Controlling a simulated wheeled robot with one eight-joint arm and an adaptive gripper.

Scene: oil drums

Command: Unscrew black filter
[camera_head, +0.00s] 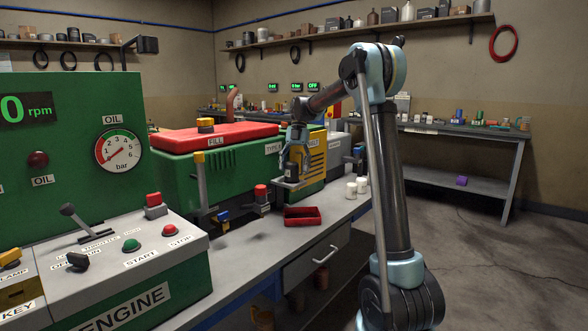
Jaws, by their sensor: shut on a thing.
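The green engine (175,178) with a red top stands on the grey bench. My gripper (291,184) is at its front side, near the right end, pointing down. Its jaws are shut on a small dark thing that looks like the black filter (291,170). The filter is mostly hidden by the fingers, and I cannot tell whether it still touches the engine. A yellow filler cap (206,125) sits on the red top.
A red tray (302,217) lies on the bench below my gripper. Two white cylinders (351,189) stand to its right. A red-capped part (261,193) and a yellow-handled dipstick (200,180) are left of my gripper. The control panel (120,255) fills the left front.

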